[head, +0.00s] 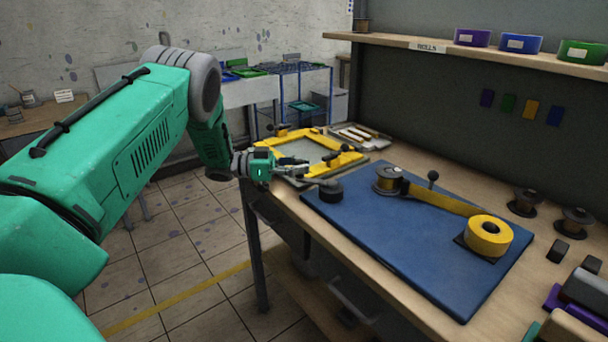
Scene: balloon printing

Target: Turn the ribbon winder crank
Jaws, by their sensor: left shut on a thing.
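A ribbon winder with a dark spool (388,180) stands on the far part of the blue mat (400,240). A yellow ribbon (440,201) runs from it to a yellow roll (489,236) at the right of the mat. A dark knob on a short stem (433,175) stands behind the ribbon; I cannot tell if it belongs to the crank. My left gripper (303,172) is to the left of the spool, apart from it, near the mat's far left corner. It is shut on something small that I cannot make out. My right gripper is out of view.
A yellow screen frame (310,150) lies behind my left gripper. A low black cylinder (331,191) sits on the mat's left edge. Two dark spools (524,202) (573,222) stand at the right. A shelf (480,50) with rolls hangs above. The mat's front half is clear.

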